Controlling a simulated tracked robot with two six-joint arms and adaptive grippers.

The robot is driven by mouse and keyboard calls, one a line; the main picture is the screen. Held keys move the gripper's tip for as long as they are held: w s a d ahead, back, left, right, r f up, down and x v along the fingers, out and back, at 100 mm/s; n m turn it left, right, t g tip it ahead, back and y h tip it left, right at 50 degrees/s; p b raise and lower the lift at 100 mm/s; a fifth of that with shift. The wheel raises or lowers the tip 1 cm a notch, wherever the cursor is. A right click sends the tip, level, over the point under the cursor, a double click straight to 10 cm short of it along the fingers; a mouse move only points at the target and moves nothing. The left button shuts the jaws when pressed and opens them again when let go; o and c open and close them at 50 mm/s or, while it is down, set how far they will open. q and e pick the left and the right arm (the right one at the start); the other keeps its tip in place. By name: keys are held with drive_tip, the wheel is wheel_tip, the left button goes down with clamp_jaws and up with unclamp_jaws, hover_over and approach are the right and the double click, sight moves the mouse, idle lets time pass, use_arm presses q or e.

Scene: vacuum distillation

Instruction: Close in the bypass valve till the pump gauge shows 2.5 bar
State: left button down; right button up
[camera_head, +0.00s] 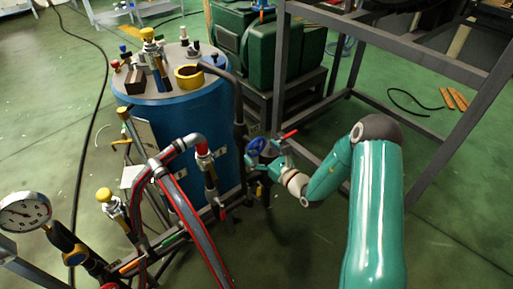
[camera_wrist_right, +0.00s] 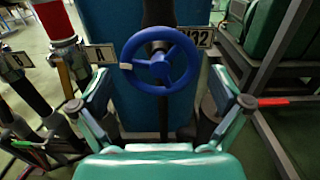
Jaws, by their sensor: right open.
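A blue handwheel (camera_head: 257,146) stands beside the blue tank in the head view. In the right wrist view the blue handwheel (camera_wrist_right: 160,62) is centred ahead, its rim whole, with a small white mark on the left of the rim. My right gripper (camera_head: 263,168) is just below and in front of it. In the right wrist view its two fingers are spread apart on either side of the wheel, with gaps to the rim. A round white dial gauge (camera_head: 25,211) is at the left edge of the head view; its reading is too small to tell. My left gripper is not in view.
A blue tank (camera_head: 178,125) with fittings on top stands behind the pipes. A red lever (camera_head: 289,133) is close by the gripper. Red-grey hoses (camera_head: 185,205) run in front. A grey metal frame (camera_head: 385,104) stands to the right. The green floor at lower right is clear.

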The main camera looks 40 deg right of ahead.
drive_tip(key=shift+w, duration=1)
drive_tip(key=c, duration=1)
drive_tip(key=shift+a+m, duration=0.1)
drive_tip(key=shift+m, duration=0.3)
drive_tip(key=o, duration=1)
